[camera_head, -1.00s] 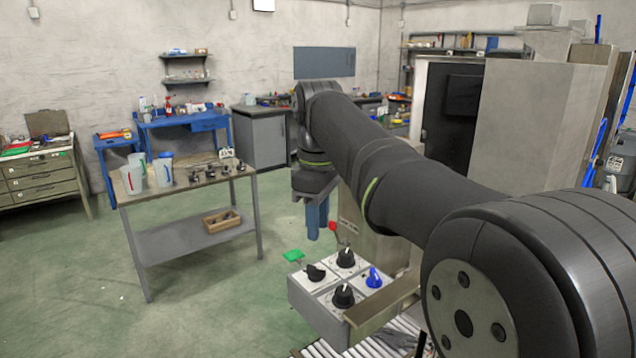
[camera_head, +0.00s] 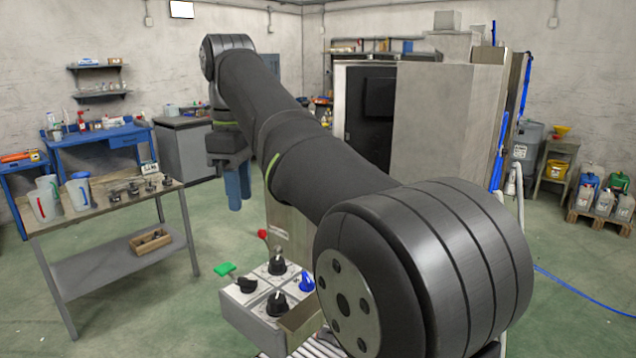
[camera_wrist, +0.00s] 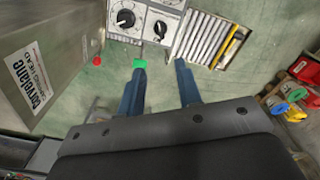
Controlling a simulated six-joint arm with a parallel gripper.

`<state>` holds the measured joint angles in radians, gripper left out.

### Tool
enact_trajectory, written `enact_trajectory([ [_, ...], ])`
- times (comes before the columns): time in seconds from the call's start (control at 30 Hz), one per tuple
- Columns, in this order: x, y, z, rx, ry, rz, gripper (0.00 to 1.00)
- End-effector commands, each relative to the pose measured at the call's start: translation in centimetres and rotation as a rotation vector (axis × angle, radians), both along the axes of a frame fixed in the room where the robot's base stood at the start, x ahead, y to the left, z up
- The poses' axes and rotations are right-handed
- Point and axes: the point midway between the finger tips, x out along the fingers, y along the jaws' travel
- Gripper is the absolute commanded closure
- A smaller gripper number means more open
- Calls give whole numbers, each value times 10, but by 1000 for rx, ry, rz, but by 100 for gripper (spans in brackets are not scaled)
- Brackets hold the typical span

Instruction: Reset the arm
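My arm crosses the head view, with my gripper (camera_head: 238,208) hanging fingers down at its far end. The gripper's two blue fingers also show in the wrist view (camera_wrist: 158,66), apart with nothing between them. The gripper is open and stands above the floor, up and left of a grey control box (camera_head: 240,315) in the head view.
A worktable (camera_head: 100,207) with jugs and small parts stands left, with a wooden tray (camera_head: 150,241) on its lower shelf. A roller conveyor (camera_wrist: 208,40) lies beside the control box. A large machine cabinet (camera_head: 430,120) stands behind my arm.

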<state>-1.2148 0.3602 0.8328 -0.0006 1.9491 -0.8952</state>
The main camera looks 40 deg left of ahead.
Motion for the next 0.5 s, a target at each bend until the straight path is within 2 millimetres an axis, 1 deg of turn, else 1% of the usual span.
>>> enact_trajectory([
  [0.27,0,0,-1,0,0,0,68],
  [0.37,0,0,-7,-1,0,0,68],
  [0.5,0,0,-23,-3,2,0,68],
])
